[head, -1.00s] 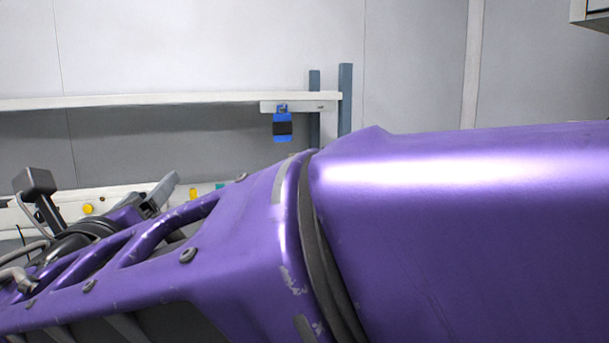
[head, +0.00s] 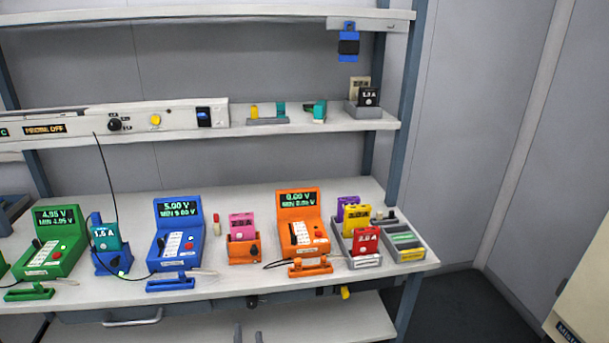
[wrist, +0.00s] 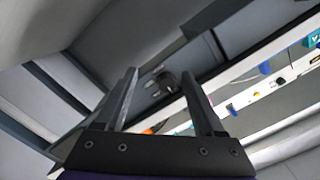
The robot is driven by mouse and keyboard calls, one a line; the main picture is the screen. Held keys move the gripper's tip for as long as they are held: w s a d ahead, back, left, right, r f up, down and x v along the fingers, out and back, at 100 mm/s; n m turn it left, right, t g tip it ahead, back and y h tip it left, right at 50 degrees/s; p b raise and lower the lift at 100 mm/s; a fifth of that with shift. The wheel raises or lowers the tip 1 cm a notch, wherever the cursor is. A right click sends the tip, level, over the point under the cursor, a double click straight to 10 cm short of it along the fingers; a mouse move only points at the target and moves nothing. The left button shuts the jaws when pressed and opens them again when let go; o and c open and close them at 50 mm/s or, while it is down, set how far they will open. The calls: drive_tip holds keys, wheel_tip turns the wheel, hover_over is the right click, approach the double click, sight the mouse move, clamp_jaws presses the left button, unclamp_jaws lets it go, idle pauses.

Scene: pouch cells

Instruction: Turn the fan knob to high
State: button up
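A black round knob (head: 114,124) sits on the white control panel (head: 80,119) on the middle shelf, at the left in the head view. Small marks beside it are too small to read, and its pointer setting is unclear. A lit amber display (head: 45,129) is left of it, a yellow button (head: 155,119) and a dark rocker switch (head: 203,116) right of it. My gripper (wrist: 160,73) is open and empty in the wrist view, its two fingers apart.
The bench below holds a green tester (head: 58,240), a blue tester (head: 178,232) and an orange tester (head: 298,228), with coloured pouch cells. An upper shelf (head: 200,13) overhangs the panel.

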sight(252, 304)
drive_tip(key=shift+m+t, duration=0.3)
drive_tip(key=shift+t, duration=0.3)
drive_tip(key=w+r, duration=0.4)
drive_tip(key=w, duration=0.1)
drive_tip(key=shift+w+r, duration=0.1)
drive_tip(key=shift+w, duration=0.1)
drive_tip(key=shift+d, duration=0.1)
drive_tip(key=shift+o, duration=0.7)
drive_tip(key=c, duration=1.1)
drive_tip(key=o, duration=1)
drive_tip(key=shift+w, duration=0.1)
drive_tip(key=shift+c, duration=0.2)
